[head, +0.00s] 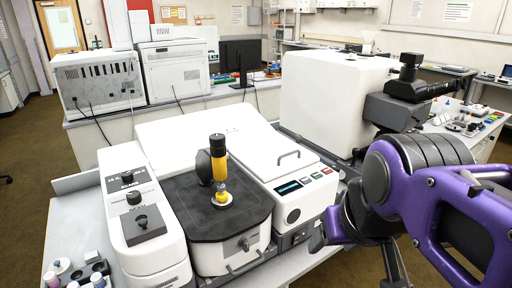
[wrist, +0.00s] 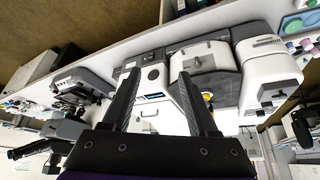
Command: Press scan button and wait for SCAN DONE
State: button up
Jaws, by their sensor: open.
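The infrared microscope's control panel (head: 306,184) is on the white housing right of the dark stage. It has a small dark display (head: 288,188) with teal text too small to read, and a row of 3 small buttons (head: 316,176). I cannot read which one is the scan button. My gripper (head: 318,238) is at the right, in front of and apart from the panel, partly hidden by my purple arm. In the wrist view, which looks upside down, my gripper (wrist: 157,74) is open with nothing between its fingers. The display (wrist: 153,97) shows between them, without contact.
A black stage (head: 180,200) with a yellow and black upright piece (head: 219,172) is left of the panel. A white unit with knobs (head: 145,225) stands further left. A large white box with a black eyepiece (head: 410,88) rises behind my arm. Small jars (head: 75,275) sit front left.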

grip_shut()
dwell(1.4)
